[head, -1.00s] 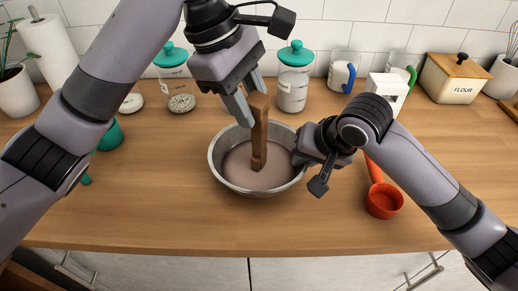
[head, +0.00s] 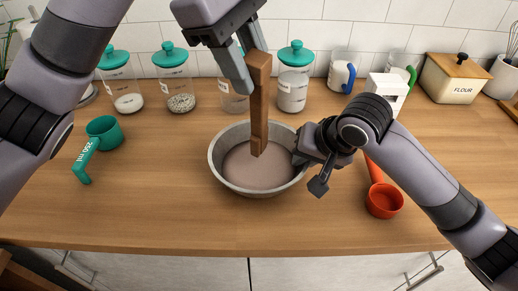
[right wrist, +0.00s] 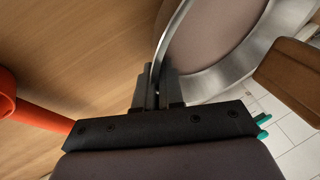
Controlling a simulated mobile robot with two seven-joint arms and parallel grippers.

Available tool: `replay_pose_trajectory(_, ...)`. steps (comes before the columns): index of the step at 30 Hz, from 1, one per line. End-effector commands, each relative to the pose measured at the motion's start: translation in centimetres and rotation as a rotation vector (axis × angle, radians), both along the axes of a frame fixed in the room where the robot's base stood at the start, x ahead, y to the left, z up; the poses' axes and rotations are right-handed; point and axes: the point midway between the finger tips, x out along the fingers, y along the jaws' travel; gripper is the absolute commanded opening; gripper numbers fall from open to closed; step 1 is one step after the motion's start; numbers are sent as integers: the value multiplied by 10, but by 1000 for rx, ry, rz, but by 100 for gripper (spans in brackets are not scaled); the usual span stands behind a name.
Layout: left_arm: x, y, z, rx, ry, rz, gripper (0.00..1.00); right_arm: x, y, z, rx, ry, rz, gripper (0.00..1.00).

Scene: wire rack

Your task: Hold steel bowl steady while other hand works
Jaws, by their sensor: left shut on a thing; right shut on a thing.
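The steel bowl (head: 226,180) stands upright on the wooden counter, holding a smooth brownish-pink mix. My right gripper (head: 300,152) is shut on the bowl's right rim. In the right wrist view its fingers (right wrist: 157,88) pinch the steel rim (right wrist: 232,74). My left gripper (head: 247,68) is shut on the upper part of a brown wooden utensil (head: 259,112), held nearly upright over the bowl. In the head view its lower end overlaps the mix; I cannot tell whether it touches. The utensil's end also shows in the right wrist view (right wrist: 290,75).
A red measuring cup (head: 384,200) lies right of the bowl, near my right arm. A green measuring cup (head: 104,132) lies at left. Several teal-lidded jars (head: 180,85) and a flour box (head: 456,78) line the back. The counter in front of the bowl is clear.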

Motion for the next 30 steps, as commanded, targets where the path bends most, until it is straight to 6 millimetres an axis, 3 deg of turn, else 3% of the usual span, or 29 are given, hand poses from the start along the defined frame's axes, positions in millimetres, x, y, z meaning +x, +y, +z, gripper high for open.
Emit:
replay_pose_trajectory(17,-1,0,5,0,-1,1,6,0,0,1,2,-1,0,0)
replay_pose_trajectory(30,-1,0,42,0,-1,0,6,0,0,1,2,-1,0,0)
